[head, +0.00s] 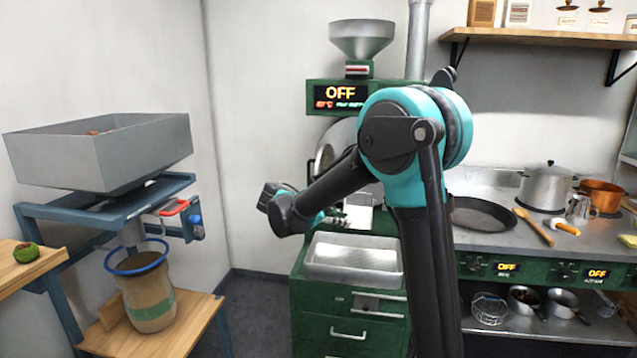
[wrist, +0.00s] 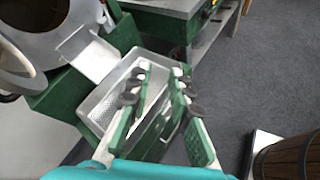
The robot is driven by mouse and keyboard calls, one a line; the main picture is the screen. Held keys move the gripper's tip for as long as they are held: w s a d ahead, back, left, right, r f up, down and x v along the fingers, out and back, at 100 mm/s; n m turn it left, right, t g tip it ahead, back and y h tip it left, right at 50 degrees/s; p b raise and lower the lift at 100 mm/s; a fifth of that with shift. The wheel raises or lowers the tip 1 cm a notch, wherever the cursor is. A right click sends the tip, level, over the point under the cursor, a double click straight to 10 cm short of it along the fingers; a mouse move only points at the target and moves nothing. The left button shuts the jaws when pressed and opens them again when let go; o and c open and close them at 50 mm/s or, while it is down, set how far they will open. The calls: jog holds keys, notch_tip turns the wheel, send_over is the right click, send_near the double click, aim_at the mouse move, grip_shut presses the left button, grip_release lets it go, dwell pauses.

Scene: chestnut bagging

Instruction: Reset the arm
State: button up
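My teal and black arm (head: 415,130) stands in the middle of the head view, bent, with its forearm reaching down and left. My gripper (wrist: 162,78) shows in the wrist view with its two green-padded fingers apart and nothing between them. It hangs in the air near the roaster's metal cooling tray (head: 352,262). In the head view the gripper is small and mostly hidden behind my forearm.
The green roaster display (head: 343,93) reads OFF. At left, a grey hopper (head: 100,150) stands above a bag with a blue rim (head: 140,262). A stove counter with a pan (head: 480,214) is at right. A wooden barrel (wrist: 290,155) stands at the wrist view's lower right.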

jog(key=s+d+f+m+g+y, duration=0.2)
jog(key=s+d+f+m+y, duration=0.2)
jog(key=s+d+f+m, duration=0.45)
jog(key=s+d+f+m+g+y, duration=0.1)
jog(key=s+d+f+m+y, duration=0.3)
jog(key=s, duration=0.7)
jog(key=s+f+m+y, duration=0.2)
jog(key=s+f+m, duration=0.3)
jog(key=s, duration=0.4)
jog(key=shift+s+a+f+m+t+y, duration=0.2)
jog(key=shift+f+m+t+y, duration=0.1)
jog(key=shift+m, duration=0.55)
